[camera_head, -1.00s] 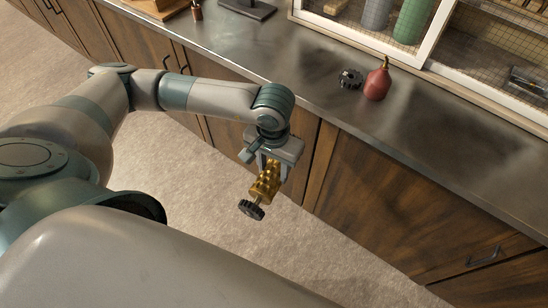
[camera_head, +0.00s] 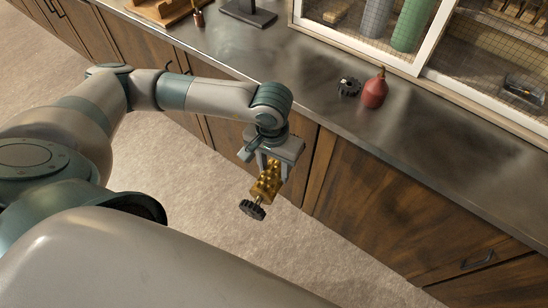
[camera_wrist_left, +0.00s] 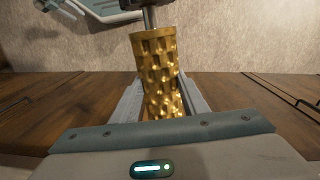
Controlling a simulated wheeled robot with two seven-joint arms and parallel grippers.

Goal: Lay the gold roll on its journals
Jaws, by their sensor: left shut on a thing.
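The gold roll (camera_head: 268,181) has a dimpled or studded surface and a dark toothed wheel (camera_head: 252,209) at its lower end. My left gripper (camera_head: 272,171) is shut on the roll and holds it in the air in front of the wooden cabinet, below the counter's level in the picture. In the left wrist view the roll (camera_wrist_left: 158,65) sits between the two grey fingers, with a metal shaft leading out at its top. I cannot identify the journals with certainty. My right gripper is not in view.
A black-based stand (camera_head: 249,12) and a wooden piece (camera_head: 166,9) are at the back left. A white-framed mesh cabinet (camera_head: 420,48) lines the counter's rear. The front counter is clear.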

